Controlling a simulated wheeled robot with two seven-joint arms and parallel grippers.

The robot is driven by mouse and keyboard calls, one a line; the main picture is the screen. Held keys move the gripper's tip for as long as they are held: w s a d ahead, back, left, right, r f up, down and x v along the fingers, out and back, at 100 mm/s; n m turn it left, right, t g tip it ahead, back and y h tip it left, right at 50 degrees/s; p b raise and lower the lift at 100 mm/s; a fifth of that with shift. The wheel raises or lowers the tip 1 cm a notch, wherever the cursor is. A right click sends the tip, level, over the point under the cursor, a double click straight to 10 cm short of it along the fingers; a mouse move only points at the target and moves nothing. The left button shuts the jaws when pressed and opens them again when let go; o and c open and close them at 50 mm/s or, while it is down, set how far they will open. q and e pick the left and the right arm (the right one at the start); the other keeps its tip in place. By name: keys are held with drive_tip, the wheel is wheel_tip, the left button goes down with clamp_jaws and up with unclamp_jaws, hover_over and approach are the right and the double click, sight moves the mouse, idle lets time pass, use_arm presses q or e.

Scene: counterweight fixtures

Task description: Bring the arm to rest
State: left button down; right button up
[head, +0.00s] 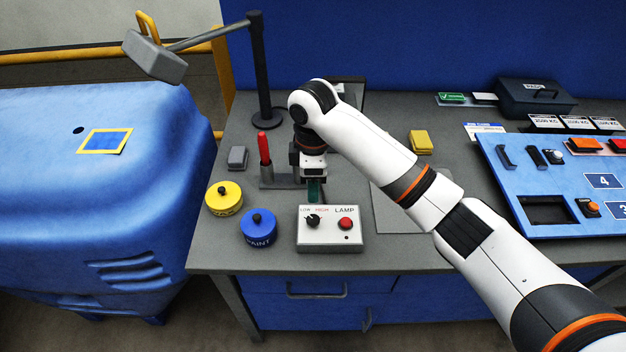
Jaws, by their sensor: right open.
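A jointed arm (208,39) reaches left from a tall black post (260,70) at the back left of the bench. A grey block-shaped head (154,57) hangs tilted at its outer end, over the blue machine's far edge. My right gripper (314,196) points down behind the white LAMP box (329,241), well right of and apart from the jointed arm. It is open; a dark green piece shows at its tips, and I cannot tell whether that is a separate thing. My left gripper is not in view.
A red-handled lever (264,149) stands just left of my right gripper. Yellow (223,197) and blue (258,228) pots sit at the bench's left front. A blue panel (560,190) and a dark box (535,98) occupy the right. A yellow rail (60,56) runs behind the blue machine (90,200).

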drive_tip(key=s+d+f+m+t+y, duration=0.15)
drive_tip(key=s+f+m+y, duration=0.35)
drive_tip(key=s+f, duration=0.6)
drive_tip(key=s+d+m+t+h, duration=0.2)
drive_tip(key=s+d+m+h, duration=0.3)
drive_tip(key=s+d+m, duration=0.95)
drive_tip(key=s+d+f+n+g+b, duration=0.1)
drive_tip(key=s+d+f+n+b, duration=0.1)
drive_tip(key=f, duration=1.3)
drive_tip(key=s+d+f+n+b, duration=0.2)
drive_tip(key=d+f, duration=0.1)
drive_tip(key=f, duration=1.2)
drive_tip(key=s+d+f+g+b, duration=0.1)
drive_tip(key=s+d+f+b, duration=0.1)
drive_tip(key=s+f, duration=1.4)
wheel_tip(320, 180, down, 3)
drive_tip(key=shift+s+d+f, duration=0.15)
drive_tip(key=shift+s+d, duration=0.15)
drive_tip(key=shift+s, duration=0.05)
